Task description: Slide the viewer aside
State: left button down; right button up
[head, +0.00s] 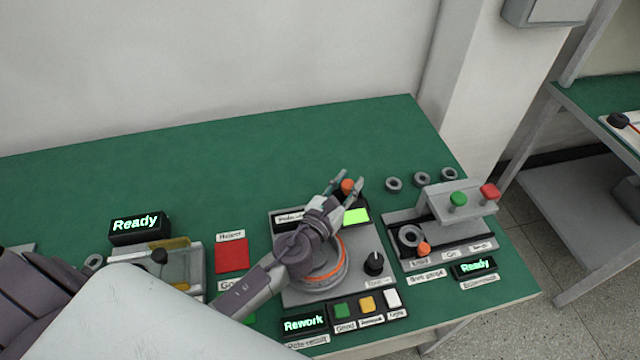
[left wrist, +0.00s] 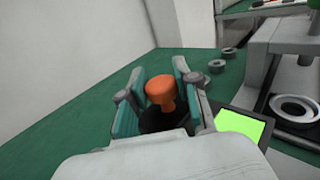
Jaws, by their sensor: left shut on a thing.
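The viewer shows as an orange knob (head: 347,186) on a dark base, at the back of a grey station plate (head: 375,255). A lit green panel (head: 356,215) lies close by; I cannot tell if it belongs to the viewer. My left gripper (head: 348,184) is shut on the orange knob. In the left wrist view the knob (left wrist: 160,92) stands between the two fingers, with the dark base below partly hidden by the gripper. My left arm covers part of a round grey part with an orange ring (head: 330,275). My right gripper is not in view.
A black dial (head: 373,263) stands on the plate's right side. Several grey rings (head: 394,184) lie behind the right-hand station (head: 455,200), which has green and red buttons. A "Ready" display (head: 136,224) stands to the left. The green table (head: 220,160) is clear at the back.

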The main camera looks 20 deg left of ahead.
pick_arm(q)
jog(key=shift+w+d, duration=0.3)
jog(key=shift+d, duration=0.2)
jog(key=c, duration=1.1)
grip_release()
jog(key=shift+o, duration=1.4)
jog(key=shift+w+d, duration=0.15)
jog(key=shift+s+a, duration=0.2)
jog(key=shift+s, duration=0.35)
jog(key=s, duration=0.3)
jog(key=s+a, duration=0.1)
jog(key=s, duration=0.7)
jog(key=shift+a, duration=0.2)
